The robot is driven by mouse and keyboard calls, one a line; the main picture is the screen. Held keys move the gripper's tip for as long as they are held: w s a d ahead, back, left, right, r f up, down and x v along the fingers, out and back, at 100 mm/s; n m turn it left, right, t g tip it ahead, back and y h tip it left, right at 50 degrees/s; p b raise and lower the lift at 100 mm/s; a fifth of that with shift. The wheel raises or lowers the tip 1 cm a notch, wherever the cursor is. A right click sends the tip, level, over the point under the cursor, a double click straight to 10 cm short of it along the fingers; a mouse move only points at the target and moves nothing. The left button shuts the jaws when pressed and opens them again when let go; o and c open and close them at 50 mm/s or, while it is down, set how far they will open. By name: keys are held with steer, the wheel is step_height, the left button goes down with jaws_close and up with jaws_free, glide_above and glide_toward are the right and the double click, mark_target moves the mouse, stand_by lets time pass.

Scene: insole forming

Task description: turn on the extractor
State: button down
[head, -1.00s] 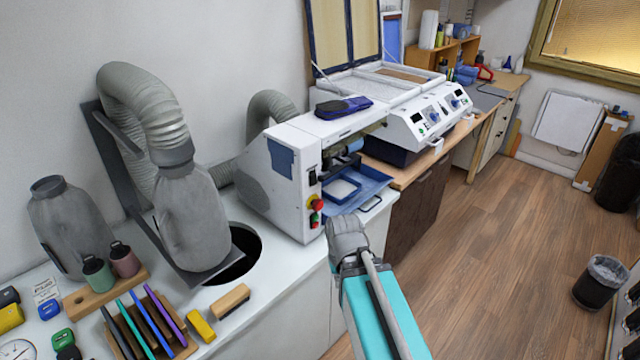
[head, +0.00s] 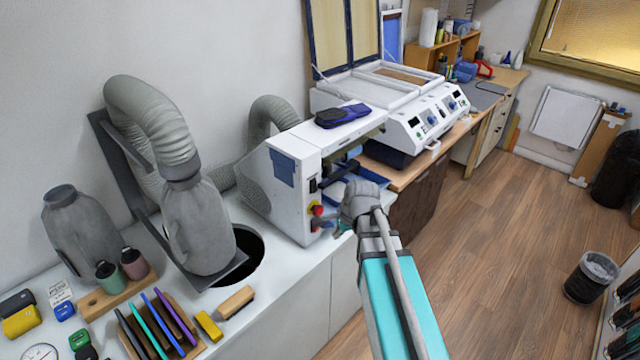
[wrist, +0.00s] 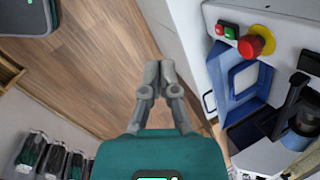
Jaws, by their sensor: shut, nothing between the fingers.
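The white machine (head: 290,215) stands on the counter, with a grey hose behind it. Its front carries a red mushroom knob on a yellow collar (head: 317,210) and a dark switch (head: 312,184) above. In the wrist view, the red knob (wrist: 250,46) sits beside a small green and red button pair (wrist: 227,31). My gripper (head: 334,227) is in front of the machine's front face, close to the knob in the head view. In the wrist view, my gripper (wrist: 158,66) has its fingertips together, empty, and apart from the buttons. Whether the machine is running cannot be told.
A blue tray (wrist: 240,85) juts from the machine's opening near my gripper. A white press (head: 400,115) stands behind.

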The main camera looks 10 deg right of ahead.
mark_target(315, 188)
steer(key=w+d+r+m+t+p, duration=0.1)
steer(key=w+d+r+m+p, duration=0.1)
steer(key=w+r+m, duration=0.3)
steer(key=w+d+r+m+t+y+p, duration=0.1)
steer(key=w+r+m+p, duration=0.3)
steer(key=m, duration=0.4)
steer(key=shift+w+d+r+m+t+y+p, duration=0.3)
steer(key=shift+w+d+r+m+t, duration=0.1)
steer(key=shift+d+r+t, duration=0.3)
steer(key=shift+f, duration=0.25)
steer(key=shift+w+a+r+b+x, duration=0.25)
steer(key=shift+b+x, duration=1.15)
steer(key=shift+x, duration=0.7)
steer(key=shift+w+a+r+b+x, duration=0.15)
steer(key=shift+w+r+b+x, duration=0.2)
steer(key=shift+b+x, duration=1.4)
steer(key=shift+w+a+r+b+x, duration=0.3)
steer(key=shift+b+x, duration=0.75)
steer(key=shift+x, duration=1.35)
steer(key=shift+a+f, duration=0.1)
steer(key=shift+a, duration=0.2)
steer(key=shift+w+d, duration=0.1)
steer(key=shift+d, duration=0.25)
